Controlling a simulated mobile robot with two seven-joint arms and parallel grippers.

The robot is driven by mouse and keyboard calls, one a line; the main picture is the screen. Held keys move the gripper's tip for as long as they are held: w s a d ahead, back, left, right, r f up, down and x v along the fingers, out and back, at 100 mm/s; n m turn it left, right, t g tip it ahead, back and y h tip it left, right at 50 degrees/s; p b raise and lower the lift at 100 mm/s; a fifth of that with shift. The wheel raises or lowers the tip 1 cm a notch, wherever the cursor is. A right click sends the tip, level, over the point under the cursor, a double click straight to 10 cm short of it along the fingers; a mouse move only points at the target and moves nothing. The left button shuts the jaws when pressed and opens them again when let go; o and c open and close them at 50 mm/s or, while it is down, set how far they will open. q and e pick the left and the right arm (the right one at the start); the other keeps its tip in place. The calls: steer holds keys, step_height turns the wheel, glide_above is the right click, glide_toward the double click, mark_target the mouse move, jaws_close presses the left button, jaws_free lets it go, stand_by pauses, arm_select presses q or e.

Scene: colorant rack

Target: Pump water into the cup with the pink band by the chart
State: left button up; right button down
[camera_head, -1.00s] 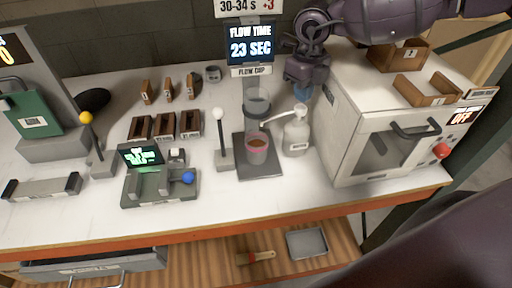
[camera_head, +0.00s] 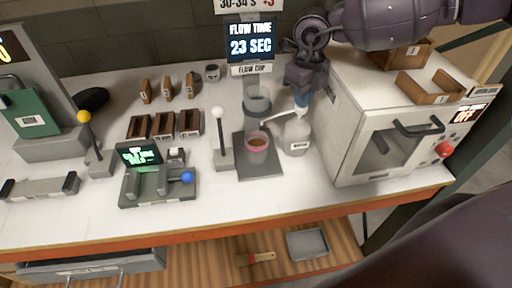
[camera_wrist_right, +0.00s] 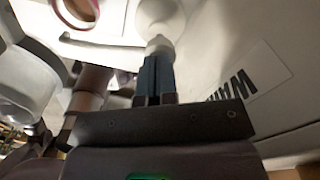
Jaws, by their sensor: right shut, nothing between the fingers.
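The cup with the pink band (camera_head: 257,154) stands on a dark plate (camera_head: 262,174) under the flow cup (camera_head: 257,103). Brown liquid shows inside it. The white pump bottle (camera_head: 297,138), labelled water, stands just right of it, with its spout reaching left toward the cup. My right gripper (camera_head: 301,99) is shut and empty, with blue fingertips at the top of the pump bottle. In the right wrist view the fingers (camera_wrist_right: 155,78) point at a white pump part (camera_wrist_right: 158,46) and seem to touch it. My left gripper is out of view.
A display (camera_head: 250,48) reads flow time 23 sec. A white oven-like box (camera_head: 350,130) stands close to the right of the bottle. A white-knobbed lever (camera_head: 221,145) stands left of the cup. A small scale-like device (camera_head: 158,186) sits further left.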

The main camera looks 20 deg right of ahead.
steer(key=shift+f, duration=0.65)
steer(key=shift+f+b, duration=0.25)
steer(key=shift+b, duration=0.1)
steer(key=shift+f, duration=0.1)
steer(key=shift+r, duration=0.2)
steer(key=shift+r+p, duration=1.25)
steer(key=shift+r, duration=0.45)
